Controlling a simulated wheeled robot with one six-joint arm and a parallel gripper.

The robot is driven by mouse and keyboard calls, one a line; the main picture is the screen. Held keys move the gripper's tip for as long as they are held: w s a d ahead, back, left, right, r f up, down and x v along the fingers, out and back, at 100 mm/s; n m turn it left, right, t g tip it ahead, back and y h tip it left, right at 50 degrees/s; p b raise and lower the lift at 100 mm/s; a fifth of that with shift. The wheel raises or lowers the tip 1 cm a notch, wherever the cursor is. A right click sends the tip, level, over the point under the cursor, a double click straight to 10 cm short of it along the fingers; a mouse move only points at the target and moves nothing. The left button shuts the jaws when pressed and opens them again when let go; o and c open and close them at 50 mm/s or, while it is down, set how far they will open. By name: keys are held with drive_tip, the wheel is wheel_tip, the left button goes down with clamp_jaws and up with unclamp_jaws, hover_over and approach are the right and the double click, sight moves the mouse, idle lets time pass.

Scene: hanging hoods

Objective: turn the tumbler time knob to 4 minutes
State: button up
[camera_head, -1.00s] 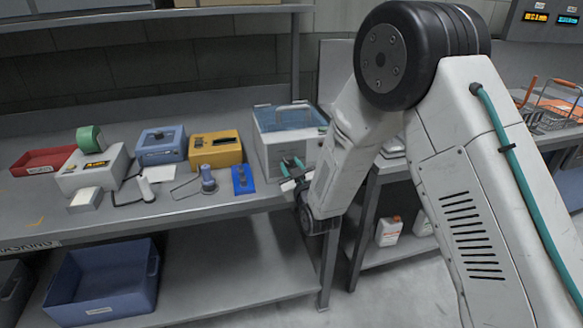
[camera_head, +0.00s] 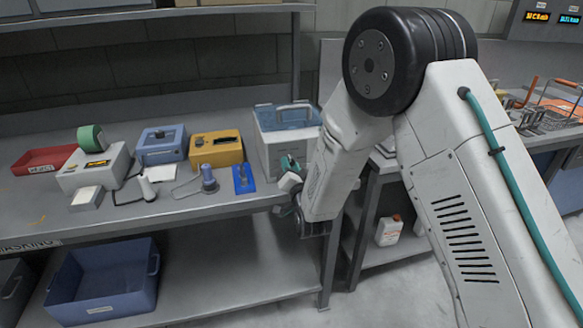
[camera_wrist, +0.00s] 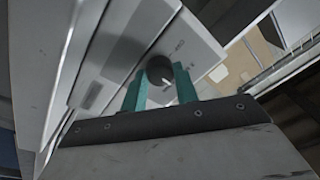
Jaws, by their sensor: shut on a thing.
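The tumbler (camera_head: 285,132) is a grey box with a bluish clear lid and a handle, at the right end of the bench. Its time knob (camera_wrist: 159,70) is a dark round knob with a light pointer line, on the light front panel in the wrist view. The pointer slants down and to the right; the scale marks are too blurred to read. My gripper (camera_wrist: 162,84) has its two teal fingers on either side of the knob, shut on it. In the head view my gripper (camera_head: 288,166) is at the tumbler's front, partly hidden by my arm.
A blue bin (camera_head: 103,282) sits on the lower shelf. Another bench is at the right.

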drive_tip(key=m, duration=0.5)
drive_tip(key=shift+s+a+f+h, duration=0.1)
drive_tip(key=shift+a+h, duration=0.05)
drive_tip(key=shift+h, duration=0.15)
drive_tip(key=shift+m, duration=0.3)
drive_tip(key=o, duration=1)
drive_tip(key=shift+c, duration=0.2)
drive_tip(key=v, duration=0.7)
drive_tip(key=shift+s, duration=0.4)
